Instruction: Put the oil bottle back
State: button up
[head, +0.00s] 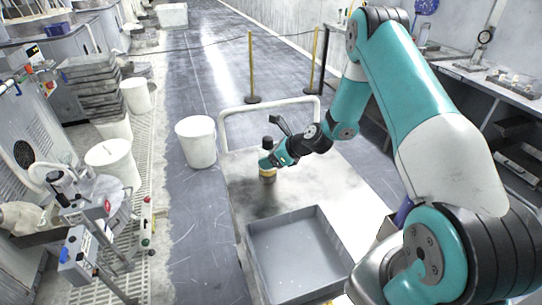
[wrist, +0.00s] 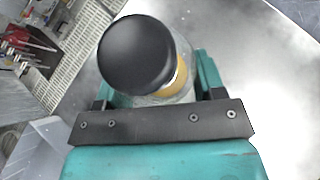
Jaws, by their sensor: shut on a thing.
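The oil bottle (wrist: 136,55) has a black cap and a clear body with an amber band below the cap in the wrist view. In the head view the bottle (head: 267,172) is upright over the far part of the grey cart top (head: 325,190). My gripper (head: 270,160) is shut on the bottle, its teal fingers on both sides of it. The gripper also shows in the wrist view (wrist: 158,95). The bottle's base is at or just above the cart top; I cannot tell whether it touches.
A grey open tray (head: 300,250) sits on the near part of the cart. A white handle rail (head: 268,106) rises at the cart's far end. White buckets (head: 196,142) stand on the floor to the left. The cart top right of the bottle is clear.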

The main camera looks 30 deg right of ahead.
jog(key=shift+f, duration=0.15)
jog(key=o, duration=1)
